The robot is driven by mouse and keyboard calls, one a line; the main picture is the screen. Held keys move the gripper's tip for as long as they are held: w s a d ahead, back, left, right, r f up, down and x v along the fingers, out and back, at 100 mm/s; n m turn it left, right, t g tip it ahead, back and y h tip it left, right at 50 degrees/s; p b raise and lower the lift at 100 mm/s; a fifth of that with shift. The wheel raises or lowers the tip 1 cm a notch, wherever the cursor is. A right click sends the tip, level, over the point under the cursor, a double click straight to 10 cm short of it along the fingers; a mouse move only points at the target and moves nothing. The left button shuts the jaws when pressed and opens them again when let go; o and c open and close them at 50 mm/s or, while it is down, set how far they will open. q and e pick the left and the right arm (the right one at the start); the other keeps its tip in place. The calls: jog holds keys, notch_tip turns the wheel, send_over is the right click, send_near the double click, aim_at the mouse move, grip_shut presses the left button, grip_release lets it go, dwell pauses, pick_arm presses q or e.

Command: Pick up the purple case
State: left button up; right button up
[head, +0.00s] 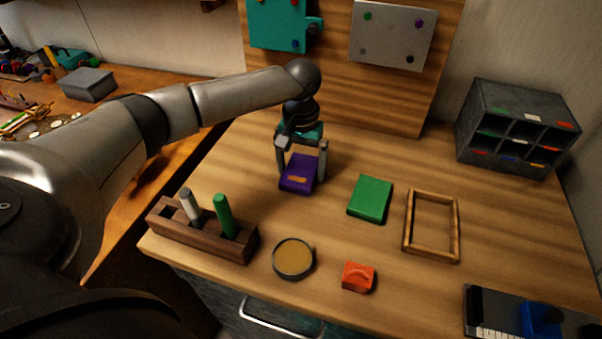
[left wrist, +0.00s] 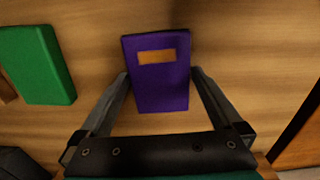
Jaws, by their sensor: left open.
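The purple case (head: 298,173) lies on the wooden table, with an orange label on its top. It also shows in the left wrist view (left wrist: 160,88), where its near part sits between the two fingers. My left gripper (head: 303,172) is open, with one finger on each side of the case. In the left wrist view the fingertips of my left gripper (left wrist: 159,76) lie close to the case's sides; I cannot tell whether they touch it. My right gripper is not in view.
A green case (head: 370,199) lies right of the purple one, then a wooden frame (head: 457,228). Nearer are a holder (head: 207,238) with pegs, a round dish (head: 294,259) and a red block (head: 358,277). A grey cubby box (head: 490,105) stands back right.

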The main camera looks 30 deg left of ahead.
pick_arm(q)
jog(key=c, duration=1.1)
jog(key=shift+r, duration=0.1)
jog(key=shift+c, duration=0.2)
